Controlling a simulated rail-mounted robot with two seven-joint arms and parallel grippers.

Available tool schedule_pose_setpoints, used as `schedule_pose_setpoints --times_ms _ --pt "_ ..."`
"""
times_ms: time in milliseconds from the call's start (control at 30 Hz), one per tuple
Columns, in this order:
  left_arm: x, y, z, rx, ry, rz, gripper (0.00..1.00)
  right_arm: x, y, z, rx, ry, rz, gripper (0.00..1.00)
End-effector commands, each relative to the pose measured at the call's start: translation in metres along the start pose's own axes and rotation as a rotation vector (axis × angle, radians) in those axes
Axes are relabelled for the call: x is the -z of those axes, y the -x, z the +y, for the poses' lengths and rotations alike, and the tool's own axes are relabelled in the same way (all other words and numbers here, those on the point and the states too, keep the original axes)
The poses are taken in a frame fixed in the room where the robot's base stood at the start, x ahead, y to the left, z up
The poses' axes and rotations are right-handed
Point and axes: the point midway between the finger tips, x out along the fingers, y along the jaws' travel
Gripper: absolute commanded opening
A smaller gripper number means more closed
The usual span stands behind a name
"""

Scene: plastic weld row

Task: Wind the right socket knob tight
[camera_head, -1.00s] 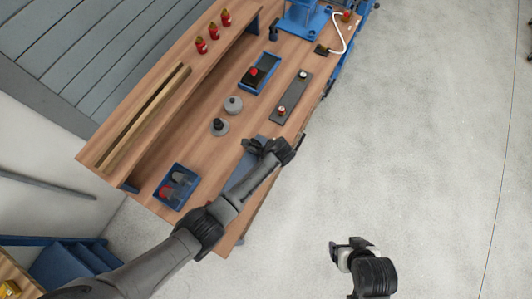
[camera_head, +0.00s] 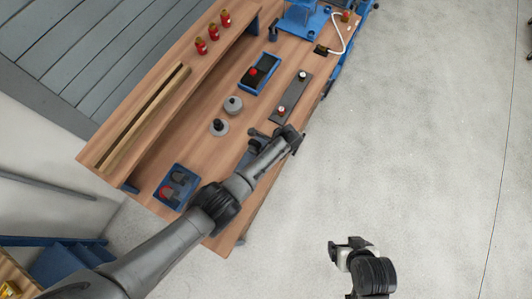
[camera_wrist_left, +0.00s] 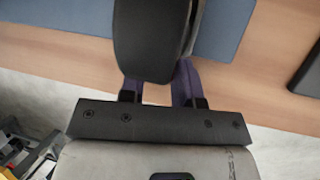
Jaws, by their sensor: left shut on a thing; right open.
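A dark plate (camera_head: 290,98) lies on the bench with two small light-topped socket knobs, a nearer one (camera_head: 281,110) and a farther one (camera_head: 303,75). My left gripper (camera_head: 256,138) is at the bench's front edge, apart from the plate on its near side. In the left wrist view it is shut on a dark rounded thing (camera_wrist_left: 150,40), which hides much of the fingers; I cannot tell what it is. A blue mat (camera_wrist_left: 222,28) shows behind it. My right gripper (camera_head: 345,248) is open and empty, off the bench over the floor.
Two grey round pieces with dark knobs (camera_head: 233,104) stand beside the plate. Blue trays (camera_head: 272,62) with red and dark items, a raised shelf (camera_head: 192,62) with red bottles (camera_head: 213,31), and a blue machine at the far end flank the bench. The floor at right is clear.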

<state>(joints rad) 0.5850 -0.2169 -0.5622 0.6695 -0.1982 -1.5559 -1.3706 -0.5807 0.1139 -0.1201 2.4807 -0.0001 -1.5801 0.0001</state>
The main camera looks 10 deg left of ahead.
Motion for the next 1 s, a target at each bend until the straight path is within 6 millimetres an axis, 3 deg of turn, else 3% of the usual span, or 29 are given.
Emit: schedule_pose_setpoints --times_ms 200,633,667,900,1000 --pt "0.001 -0.004 -0.003 -0.122 -0.05 -0.001 0.07 -0.007 -0.021 0.001 -0.005 0.006 -0.002 0.85" --pt "0.001 -0.002 -0.002 -0.152 -0.064 0.001 0.07 -0.008 -0.022 0.002 -0.008 0.01 -0.002 0.85" --pt "0.001 -0.002 -0.002 -0.152 -0.064 0.001 0.32 -0.008 -0.022 0.002 -0.008 0.01 -0.002 0.85" --pt "0.0 -0.001 -0.002 -0.152 -0.063 0.0 0.55 -0.007 -0.022 0.001 -0.004 0.005 -0.001 0.85" --pt "0.0 -0.001 -0.002 -0.152 -0.063 0.0 0.56 -0.007 -0.022 0.0 -0.002 0.003 -0.001 0.85"
